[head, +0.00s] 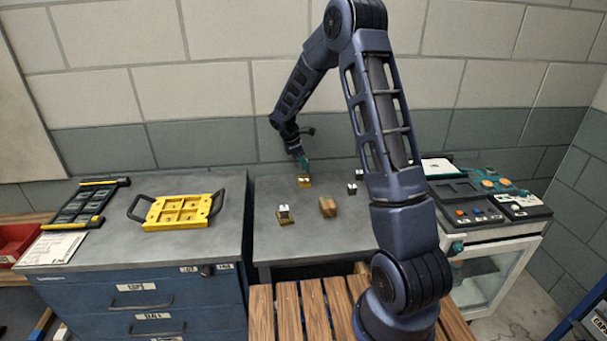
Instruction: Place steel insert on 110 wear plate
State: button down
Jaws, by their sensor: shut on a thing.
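My gripper (302,168) points down over the far part of the grey middle table. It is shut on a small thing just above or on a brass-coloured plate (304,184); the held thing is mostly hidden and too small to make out. I cannot tell whether it touches the plate. Another brass-coloured plate (286,222) lies nearer the front with a silver steel block (284,211) on it. Two small silver-and-dark pieces stand to the right, one (352,188) nearer and one (359,174) farther back. No number 110 is readable on any plate.
A brown block (327,206) lies on the middle table (262,238). A yellow tray with black handles (180,212) and a dark rack (88,202) are on the left bench. A control panel (490,205) is at right. Slatted wood (290,310) is in front.

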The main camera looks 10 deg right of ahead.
aim_at(304, 180)
jog(key=shift+f, duration=2.75)
jog(key=shift+f, duration=0.1)
jog(key=c, duration=1.1)
grip_release()
